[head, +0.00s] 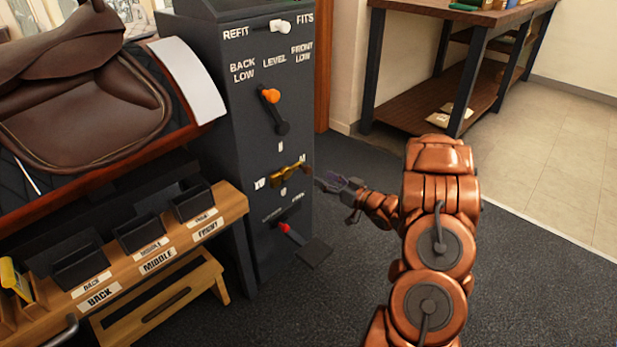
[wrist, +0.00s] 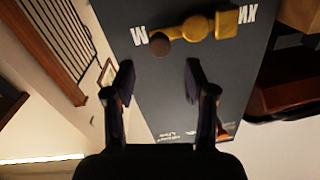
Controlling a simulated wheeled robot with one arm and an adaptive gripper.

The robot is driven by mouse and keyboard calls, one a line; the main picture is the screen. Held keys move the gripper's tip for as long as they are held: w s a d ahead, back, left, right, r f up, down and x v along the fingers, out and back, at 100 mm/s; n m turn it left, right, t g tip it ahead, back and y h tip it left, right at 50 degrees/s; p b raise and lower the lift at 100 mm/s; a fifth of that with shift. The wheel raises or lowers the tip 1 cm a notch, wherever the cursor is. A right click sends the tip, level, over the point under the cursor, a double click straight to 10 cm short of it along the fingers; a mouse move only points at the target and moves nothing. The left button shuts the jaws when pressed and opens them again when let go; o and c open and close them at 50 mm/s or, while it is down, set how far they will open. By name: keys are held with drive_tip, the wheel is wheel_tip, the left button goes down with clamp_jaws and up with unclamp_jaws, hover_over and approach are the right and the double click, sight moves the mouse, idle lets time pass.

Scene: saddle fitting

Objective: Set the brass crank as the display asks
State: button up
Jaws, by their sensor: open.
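The brass crank (head: 286,176) is on the front of the dark grey cabinet, lying nearly level. In the wrist view the crank (wrist: 198,27) shows a brass hub, a square block at the XW end and a dark round knob toward the M mark. My gripper (head: 338,183) is just right of the crank in the head view, apart from it. In the wrist view my gripper (wrist: 159,80) has its fingers spread, with nothing between them and the crank ahead of the tips. I cannot make out a display with a crank setting; small marks above and below the crank are unclear.
The cabinet (head: 228,150) also carries a white-knobbed REFIT/FITS switch (head: 279,26), an orange-knobbed lever (head: 271,97) under LEVEL, and a red-tipped lever (head: 285,228) below the crank. A saddle (head: 85,95) and labelled wooden rack (head: 130,262) stand left. Floor right is clear.

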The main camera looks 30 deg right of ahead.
sight(310, 171)
drive_tip(key=shift+b+x, duration=1.1)
drive_tip(key=shift+x, duration=2.65)
clamp_jaws()
